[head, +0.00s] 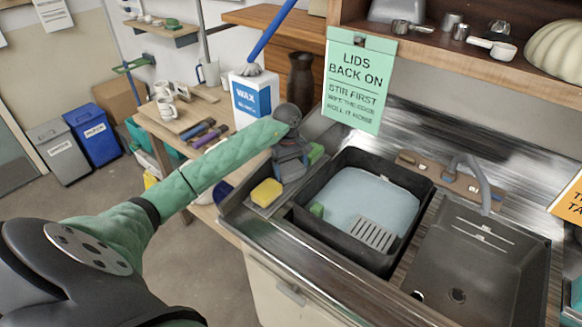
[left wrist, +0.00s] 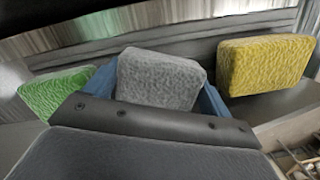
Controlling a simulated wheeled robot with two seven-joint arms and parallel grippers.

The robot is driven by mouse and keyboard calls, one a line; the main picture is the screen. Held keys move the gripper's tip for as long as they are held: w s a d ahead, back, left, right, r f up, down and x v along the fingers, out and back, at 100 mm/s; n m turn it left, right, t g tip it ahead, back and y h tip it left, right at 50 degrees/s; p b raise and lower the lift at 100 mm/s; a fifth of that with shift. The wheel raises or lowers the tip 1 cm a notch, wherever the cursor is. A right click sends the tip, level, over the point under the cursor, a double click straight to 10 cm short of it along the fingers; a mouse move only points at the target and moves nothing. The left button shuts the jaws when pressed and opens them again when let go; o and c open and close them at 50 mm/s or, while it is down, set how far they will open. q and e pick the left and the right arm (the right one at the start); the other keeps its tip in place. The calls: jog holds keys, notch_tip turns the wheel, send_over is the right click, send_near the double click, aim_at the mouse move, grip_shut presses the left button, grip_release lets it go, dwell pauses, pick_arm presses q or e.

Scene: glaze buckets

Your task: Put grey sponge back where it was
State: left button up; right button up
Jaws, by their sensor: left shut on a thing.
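My left gripper (head: 291,168) is over the steel ledge at the left end of the sink counter, pointing down. In the left wrist view, the grey sponge (left wrist: 160,80) sits between its blue fingers, and the gripper is shut on it. In the head view I cannot clearly tell the sponge from the grey gripper. A yellow sponge (head: 266,192) lies on the ledge on the near side of the gripper; it also shows in the left wrist view (left wrist: 265,66). A green sponge (head: 316,153) is on the far side, also in the left wrist view (left wrist: 58,92). My right gripper is out of view.
A black tub (head: 300,222) with pale blue liquid, a grate and a green piece stands right of the ledge. A sink basin (head: 470,265) is further right. A hanging green sign (head: 357,85) and a wax box (head: 252,98) stand behind the gripper.

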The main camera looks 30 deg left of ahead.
pick_arm(q)
jog(key=shift+f, duration=0.1)
jog(key=o, duration=0.9)
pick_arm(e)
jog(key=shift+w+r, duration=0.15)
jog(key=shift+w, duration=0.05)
